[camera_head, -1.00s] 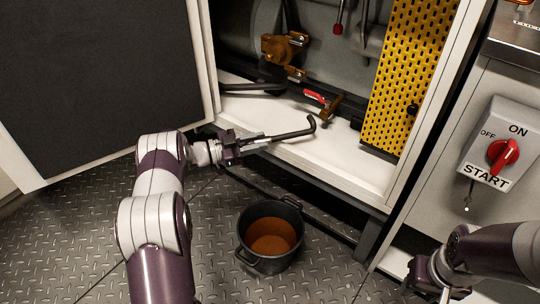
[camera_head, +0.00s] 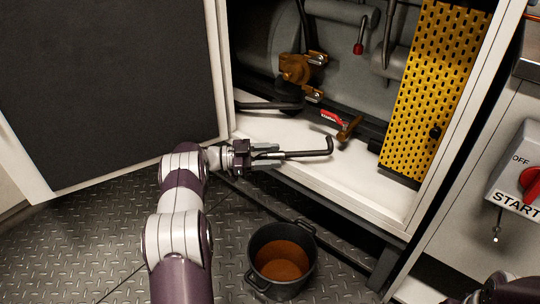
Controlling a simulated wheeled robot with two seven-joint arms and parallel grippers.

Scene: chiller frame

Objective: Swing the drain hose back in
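The dark drain hose (camera_head: 308,154) lies almost level over the cabinet's front sill. Its right end bends upward just left of the brass drain valve (camera_head: 349,129), which has a red lever (camera_head: 332,117). My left gripper (camera_head: 276,156) reaches in from the left, its fingers around the hose's left part. The fingers hide that part, and I cannot tell whether they grip it or stand slightly apart. Only a dark piece of my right arm (camera_head: 500,290) shows at the lower right corner; its gripper is out of view.
A black bucket (camera_head: 253,259) with brown liquid stands on the floor below the sill. The dark-panelled door (camera_head: 105,95) is open at left. A yellow perforated guard (camera_head: 432,85) stands inside at right. A switch box (camera_head: 520,170) is at the right edge.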

